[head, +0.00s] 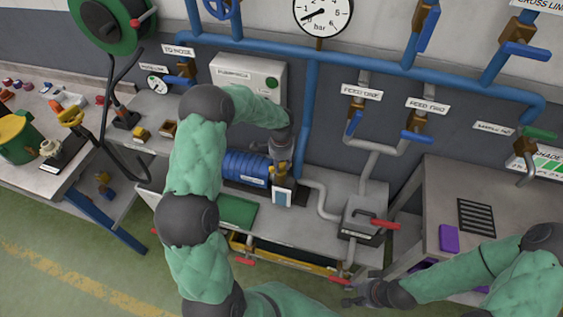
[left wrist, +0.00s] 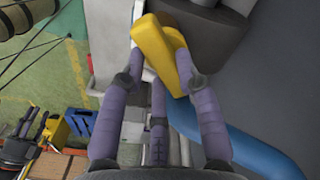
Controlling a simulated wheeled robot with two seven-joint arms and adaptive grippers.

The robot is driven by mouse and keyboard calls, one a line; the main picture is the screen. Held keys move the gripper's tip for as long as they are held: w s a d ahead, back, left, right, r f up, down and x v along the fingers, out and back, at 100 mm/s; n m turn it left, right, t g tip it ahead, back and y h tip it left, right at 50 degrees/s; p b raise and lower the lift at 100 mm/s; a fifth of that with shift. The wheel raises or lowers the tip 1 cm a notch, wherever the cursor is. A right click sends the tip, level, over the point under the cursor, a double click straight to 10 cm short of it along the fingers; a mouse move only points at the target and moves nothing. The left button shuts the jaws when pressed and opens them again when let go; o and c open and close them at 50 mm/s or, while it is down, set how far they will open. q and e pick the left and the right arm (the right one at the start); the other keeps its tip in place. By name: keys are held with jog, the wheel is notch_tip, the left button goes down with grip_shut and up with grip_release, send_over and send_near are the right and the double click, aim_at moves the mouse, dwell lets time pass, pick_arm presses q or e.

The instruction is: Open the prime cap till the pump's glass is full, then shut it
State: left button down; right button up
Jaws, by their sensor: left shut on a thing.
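The blue pump (head: 243,168) stands on the bench below the grey control box. A small upright plate with a blue-grey window (head: 282,197), which looks like the pump's glass, is at its right end; its fill level is too small to read. My left gripper (head: 281,163) reaches down over this end. In the left wrist view, my left gripper (left wrist: 163,62) is shut on the yellow prime cap (left wrist: 152,47), its fingers on either side. How far the cap is turned cannot be told. My right gripper (head: 358,294) is low at the front, near a red handle; its fingers are too small to judge.
A grey box with a red lever (head: 385,224) stands right of the pump. Blue pipes (head: 313,105) and feed valves (head: 353,122) run behind. A green tray (head: 236,211) lies in front. A side table (head: 440,195) is at right.

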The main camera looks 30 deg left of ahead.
pick_arm(q)
jog(key=m+p, duration=0.1)
jog(key=m, duration=0.3)
jog(key=shift+a+p, duration=0.1)
jog(key=shift+p, duration=0.2)
jog(key=shift+s+a+m+p, duration=0.1)
jog(key=shift+m+p, duration=0.45)
jog(key=shift+m, duration=1.25)
jog(key=c, duration=0.9)
grip_release()
notch_tip(320, 180, up, 12)
